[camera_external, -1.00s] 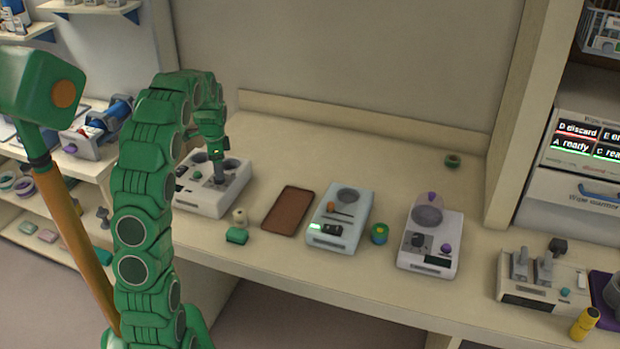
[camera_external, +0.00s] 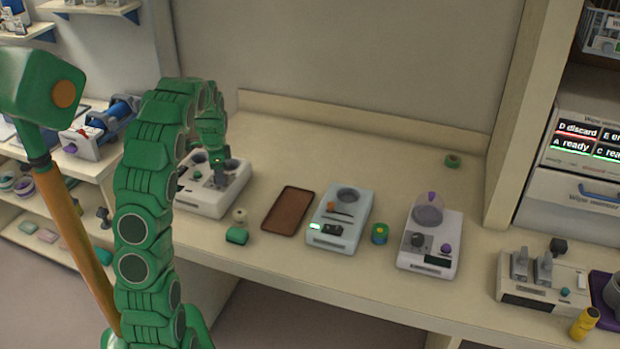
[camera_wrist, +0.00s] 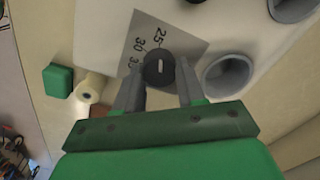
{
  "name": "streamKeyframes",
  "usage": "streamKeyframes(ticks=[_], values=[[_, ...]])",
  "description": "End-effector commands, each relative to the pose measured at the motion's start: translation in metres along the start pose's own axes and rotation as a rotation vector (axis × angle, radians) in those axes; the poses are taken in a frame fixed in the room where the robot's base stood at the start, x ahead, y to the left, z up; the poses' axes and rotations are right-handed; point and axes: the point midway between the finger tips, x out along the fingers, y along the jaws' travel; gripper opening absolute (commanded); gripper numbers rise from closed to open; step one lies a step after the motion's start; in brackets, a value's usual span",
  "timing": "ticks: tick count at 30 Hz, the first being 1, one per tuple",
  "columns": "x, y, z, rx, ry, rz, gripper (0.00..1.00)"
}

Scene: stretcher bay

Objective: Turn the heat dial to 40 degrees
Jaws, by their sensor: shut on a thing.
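The heat dial (camera_wrist: 159,71) is a dark round knob with a short white mark, on a grey scale plate (camera_wrist: 186,42) in the wrist view. The figures 25, 30 and 35 show beside it; I see no 40. My gripper (camera_wrist: 158,90) has one finger on each side of the dial and is shut on it. In the external view my gripper (camera_external: 220,178) points down at the right part of a white device (camera_external: 212,205) on the counter, and hides the dial there.
A green block (camera_external: 237,235), a pale roll (camera_external: 240,216) and a brown tray (camera_external: 288,211) lie to the right. Two more devices (camera_external: 341,218) (camera_external: 430,240) stand further right. The counter's back strip is mostly clear.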

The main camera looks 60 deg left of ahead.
Motion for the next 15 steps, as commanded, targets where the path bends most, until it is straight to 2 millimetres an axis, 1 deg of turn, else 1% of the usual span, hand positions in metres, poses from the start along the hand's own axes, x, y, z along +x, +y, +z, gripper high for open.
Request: streamKeyframes(ticks=[8,15], values=[[-0.0003,-0.0003,-0.0008,-0.056,-0.002,-0.001,0.09],[-0.0003,-0.0011,-0.0010,-0.214,-0.009,-0.002,0.09]])
